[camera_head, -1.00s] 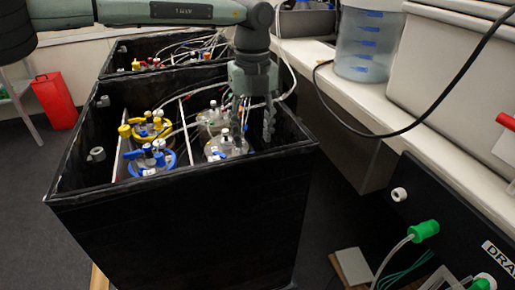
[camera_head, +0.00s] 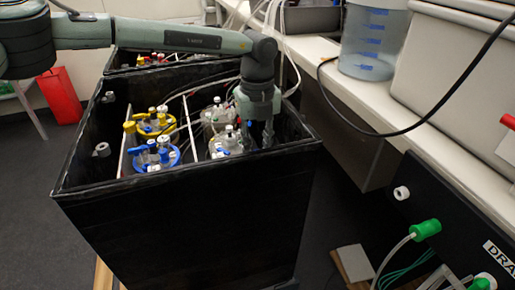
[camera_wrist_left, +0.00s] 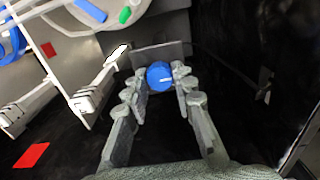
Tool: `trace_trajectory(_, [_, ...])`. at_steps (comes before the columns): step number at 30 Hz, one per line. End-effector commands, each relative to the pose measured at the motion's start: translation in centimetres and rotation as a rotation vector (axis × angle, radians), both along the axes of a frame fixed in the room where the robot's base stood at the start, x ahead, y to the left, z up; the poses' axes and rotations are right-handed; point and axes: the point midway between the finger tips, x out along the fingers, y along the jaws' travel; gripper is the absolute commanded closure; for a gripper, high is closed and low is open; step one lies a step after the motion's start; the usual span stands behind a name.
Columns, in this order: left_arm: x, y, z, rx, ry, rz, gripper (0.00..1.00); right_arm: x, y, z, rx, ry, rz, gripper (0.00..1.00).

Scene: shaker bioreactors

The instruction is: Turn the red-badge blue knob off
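In the left wrist view a round blue knob (camera_wrist_left: 159,76) with a pale mark lies between the fingertips of my left gripper (camera_wrist_left: 160,82), in front of a grey plate. One finger is on each side of it, close to its edges; I cannot tell whether they touch it. In the head view my left gripper (camera_head: 260,134) points down into the front black box (camera_head: 190,215), at its right inner wall, and the knob is hidden there. Red badges (camera_wrist_left: 31,155) show at the left of the wrist view. My right gripper is not in view.
Vessels with a blue ring (camera_head: 153,160), a yellow ring (camera_head: 156,123) and clear lids (camera_head: 226,143) stand in the box, left of the gripper. Tubes run across the back. The box's right rim is close to the gripper. A counter with a plastic bucket (camera_head: 372,40) stands at right.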

Motion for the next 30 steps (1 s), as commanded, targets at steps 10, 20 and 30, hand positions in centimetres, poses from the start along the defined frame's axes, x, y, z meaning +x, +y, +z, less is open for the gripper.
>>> trace_trajectory(10, [0.0, 0.0, 0.0, 0.0, 0.001, -0.016, 1.0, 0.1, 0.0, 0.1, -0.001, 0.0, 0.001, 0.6])
trace_trajectory(20, [0.0, 0.0, -0.2, -0.002, 0.001, -0.183, 1.0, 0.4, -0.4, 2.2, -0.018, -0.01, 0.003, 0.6])
trace_trajectory(30, [0.0, 0.0, -0.3, -0.001, 0.001, -0.499, 1.0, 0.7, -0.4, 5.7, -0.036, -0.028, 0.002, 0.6])
